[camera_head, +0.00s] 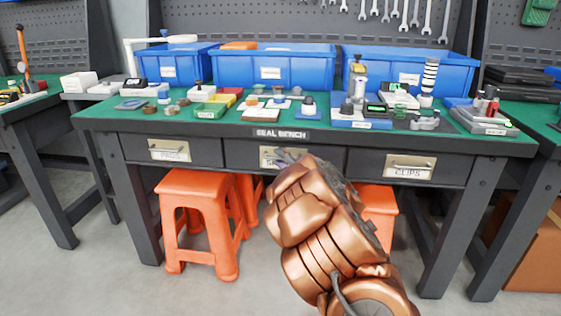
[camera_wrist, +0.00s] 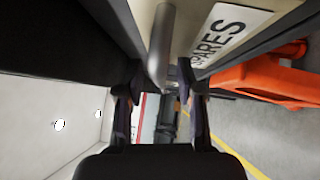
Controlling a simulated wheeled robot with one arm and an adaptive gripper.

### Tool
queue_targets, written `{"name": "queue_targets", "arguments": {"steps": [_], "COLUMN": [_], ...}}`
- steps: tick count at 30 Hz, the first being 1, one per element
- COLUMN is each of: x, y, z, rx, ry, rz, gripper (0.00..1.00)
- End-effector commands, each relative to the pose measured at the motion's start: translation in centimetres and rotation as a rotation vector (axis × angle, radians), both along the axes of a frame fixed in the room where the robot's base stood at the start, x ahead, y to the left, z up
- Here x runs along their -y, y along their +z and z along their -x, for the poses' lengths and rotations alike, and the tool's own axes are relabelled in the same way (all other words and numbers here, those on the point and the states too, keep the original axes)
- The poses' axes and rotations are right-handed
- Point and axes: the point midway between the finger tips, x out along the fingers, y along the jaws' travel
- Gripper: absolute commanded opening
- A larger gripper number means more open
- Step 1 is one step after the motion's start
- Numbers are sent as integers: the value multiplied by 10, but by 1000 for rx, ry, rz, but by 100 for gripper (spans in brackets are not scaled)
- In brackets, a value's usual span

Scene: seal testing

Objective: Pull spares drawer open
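The spares drawer is the middle drawer (camera_head: 240,151) under the SEAL BENCH sign, and its front looks closed. In the head view my arm and gripper (camera_head: 286,157) cover much of its label plate and handle. In the wrist view the metal bar handle (camera_wrist: 162,45) runs down from the top edge, beside the white SPARES label (camera_wrist: 232,28). My gripper (camera_wrist: 157,76) is open, with one finger on each side of the handle's near end. Small gaps seem to show between the fingers and the bar, so I cannot see any grip on it.
The PADS drawer (camera_head: 170,151) is at left and the CLIPS drawer (camera_head: 409,168) at right, both closed. Orange stools (camera_head: 200,188) stand under the bench. Blue bins (camera_head: 272,70) and small parts crowd the green bench top (camera_head: 225,123). Grey floor in front is clear.

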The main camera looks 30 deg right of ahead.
Motion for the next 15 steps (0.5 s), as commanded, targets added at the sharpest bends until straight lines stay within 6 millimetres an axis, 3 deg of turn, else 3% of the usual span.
{"name": "queue_targets", "arguments": {"steps": [11,15], "x": [-1,-1], "y": [0,0], "z": [-5,-5], "rx": [-2,-2], "ry": [0,0], "rz": [-1,-1], "gripper": [37,25]}}
